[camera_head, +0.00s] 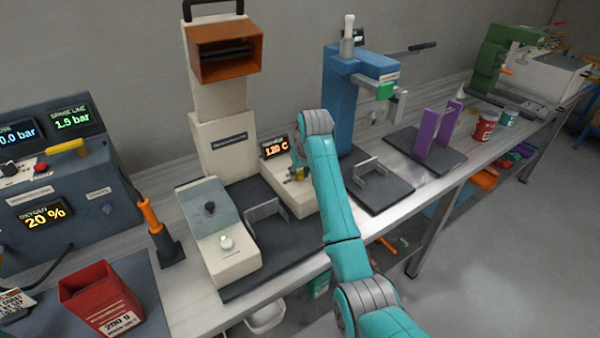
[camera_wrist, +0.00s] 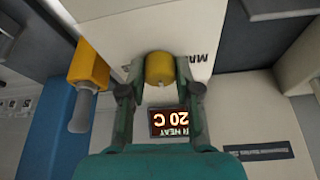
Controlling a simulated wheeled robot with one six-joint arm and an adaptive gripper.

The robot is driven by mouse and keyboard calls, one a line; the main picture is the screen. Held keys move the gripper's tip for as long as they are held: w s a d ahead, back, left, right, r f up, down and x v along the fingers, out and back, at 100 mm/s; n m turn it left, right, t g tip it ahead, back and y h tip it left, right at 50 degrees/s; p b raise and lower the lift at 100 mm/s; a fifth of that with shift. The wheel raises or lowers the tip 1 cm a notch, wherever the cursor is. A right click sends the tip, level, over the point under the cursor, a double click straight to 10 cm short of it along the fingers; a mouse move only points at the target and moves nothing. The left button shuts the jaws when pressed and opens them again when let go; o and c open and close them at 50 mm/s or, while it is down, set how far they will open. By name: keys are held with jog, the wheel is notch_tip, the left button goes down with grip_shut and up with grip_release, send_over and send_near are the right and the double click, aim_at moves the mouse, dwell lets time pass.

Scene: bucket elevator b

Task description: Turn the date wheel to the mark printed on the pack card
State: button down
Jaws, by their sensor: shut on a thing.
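In the wrist view, my gripper (camera_wrist: 160,88) has one finger on each side of a round yellow knob (camera_wrist: 160,68) and is shut on it. The knob sits on a cream housing whose lettering is upside down and partly cut off. In the head view, my gripper (camera_head: 298,174) is at the cream heater unit (camera_head: 305,200), beside the "120 C" display (camera_head: 275,147); my arm hides part of this unit. I cannot tell from its face whether the knob is the date wheel; no marks on it are readable. A printed card (camera_head: 14,303) lies at the far left, too small to read.
A tall cream machine (camera_head: 222,140) stands behind, with a blue press (camera_head: 340,110) to the right. A yellow block with a grey rod (camera_wrist: 88,75) is close left of my gripper in the wrist view. A red bin (camera_head: 95,295) and a grey gas panel (camera_head: 60,200) are at left.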

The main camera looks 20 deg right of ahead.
jog(key=shift+a+m+h, duration=0.1)
jog(key=shift+m+h, duration=0.7)
jog(key=shift+m, duration=1.3)
jog(key=c, duration=0.8)
grip_release()
jog(key=v, duration=1.2)
jog(key=shift+a, duration=0.1)
